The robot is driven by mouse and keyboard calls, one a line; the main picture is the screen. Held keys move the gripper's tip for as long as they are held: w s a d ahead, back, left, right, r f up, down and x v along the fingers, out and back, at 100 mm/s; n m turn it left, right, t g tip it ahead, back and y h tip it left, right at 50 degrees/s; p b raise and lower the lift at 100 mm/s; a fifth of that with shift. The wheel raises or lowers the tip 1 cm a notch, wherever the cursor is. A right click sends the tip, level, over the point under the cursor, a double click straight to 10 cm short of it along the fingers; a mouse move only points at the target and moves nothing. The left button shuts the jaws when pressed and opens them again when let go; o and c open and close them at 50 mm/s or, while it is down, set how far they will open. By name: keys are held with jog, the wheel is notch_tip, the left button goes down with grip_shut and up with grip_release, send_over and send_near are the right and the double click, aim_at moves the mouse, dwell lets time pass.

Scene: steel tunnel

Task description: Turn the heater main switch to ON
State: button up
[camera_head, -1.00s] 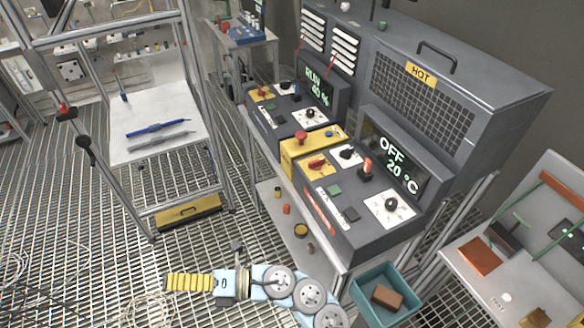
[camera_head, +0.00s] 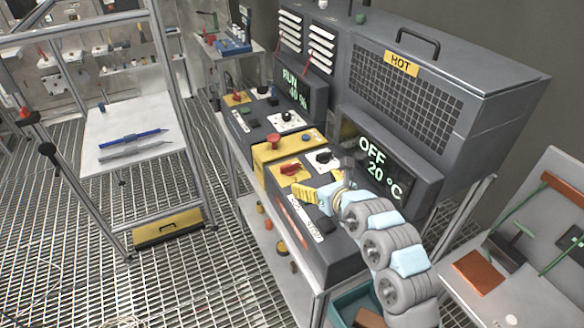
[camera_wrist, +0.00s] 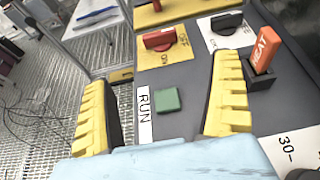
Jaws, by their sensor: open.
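The heater main switch (camera_head: 290,168) is a red rotary handle on a yellow plate on the heater's control panel. In the wrist view the switch (camera_wrist: 160,40) lies roughly crosswise, with OFF printed to its right and ON below it. My gripper (camera_head: 306,186) is over the panel, just in front of the switch. In the wrist view my gripper (camera_wrist: 163,72) has its yellow fingers wide apart with nothing held, and the switch shows beyond and between them. The heater display (camera_head: 381,168) reads OFF and 20 °C.
A green RUN button (camera_wrist: 168,99) is between the fingers in the wrist view. A black knob on a white plate (camera_wrist: 227,22) and an orange HEAT lever (camera_wrist: 265,48) stand right of the switch. A red mushroom button (camera_head: 272,139) is on a yellow box beyond it.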

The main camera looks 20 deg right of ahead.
aim_at(291, 167)
jog(key=b+x, duration=0.1)
jog(key=x, duration=1.4)
jog(key=shift+w+a+f, duration=0.1)
jog(key=shift+w+f, duration=0.15)
jog(key=shift+f, duration=0.05)
jog(key=c, duration=1.2)
